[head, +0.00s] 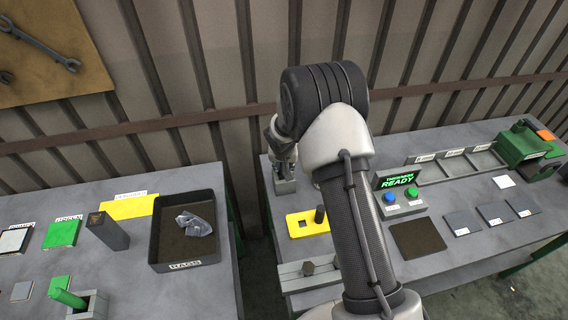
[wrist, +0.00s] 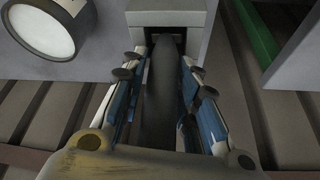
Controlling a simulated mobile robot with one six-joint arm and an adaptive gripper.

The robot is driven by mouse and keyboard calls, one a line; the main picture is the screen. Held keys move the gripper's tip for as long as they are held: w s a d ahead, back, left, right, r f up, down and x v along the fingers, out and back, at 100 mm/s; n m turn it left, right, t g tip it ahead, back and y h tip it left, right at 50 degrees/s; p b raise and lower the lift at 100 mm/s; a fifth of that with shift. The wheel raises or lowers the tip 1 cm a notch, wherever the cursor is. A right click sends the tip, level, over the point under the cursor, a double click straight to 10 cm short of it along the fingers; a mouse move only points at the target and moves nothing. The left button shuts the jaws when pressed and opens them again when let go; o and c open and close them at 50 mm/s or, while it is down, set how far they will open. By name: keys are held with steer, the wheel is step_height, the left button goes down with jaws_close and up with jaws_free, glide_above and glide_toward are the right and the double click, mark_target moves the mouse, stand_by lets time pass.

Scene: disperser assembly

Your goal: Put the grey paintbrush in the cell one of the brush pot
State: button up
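My gripper (head: 283,158) is at the back left of the right-hand table, just above a small grey block-like holder (head: 285,186). In the wrist view my gripper (wrist: 164,68) has its blue-padded fingers on both sides of a long dark grey shaft (wrist: 162,95), which looks like the grey paintbrush. The far end of the shaft points into the dark opening of a grey box (wrist: 168,18). I cannot tell whether the fingers touch the shaft, or how deep it goes into the box. No cell number can be read in the wrist view.
A yellow plate (head: 310,225) with a dark peg stands in front of the holder. A control box (head: 403,203) shows "READY". Labelled compartments (head: 453,162) and a green machine (head: 524,147) stand farther right. The left table holds a rags tray (head: 219,245). A gap separates the tables.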

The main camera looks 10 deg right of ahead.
steer(key=shift+o, duration=1.2)
steer(key=shift+r, duration=0.1)
steer(key=shift+r+p, duration=0.3)
steer(key=s+d+r+p, duration=0.1)
steer(key=s+r, duration=0.9)
steer(key=r, duration=0.4)
steer(key=s+r, duration=0.9)
steer(key=r, duration=0.5)
steer(key=s+r+n, duration=0.1)
steer(key=s+r, duration=0.1)
steer(key=s, duration=0.8)
steer(key=s+a+r+n+y, duration=0.1)
steer(key=s+r+n, duration=0.1)
steer(key=s, duration=0.9)
steer(key=shift+s, duration=0.2)
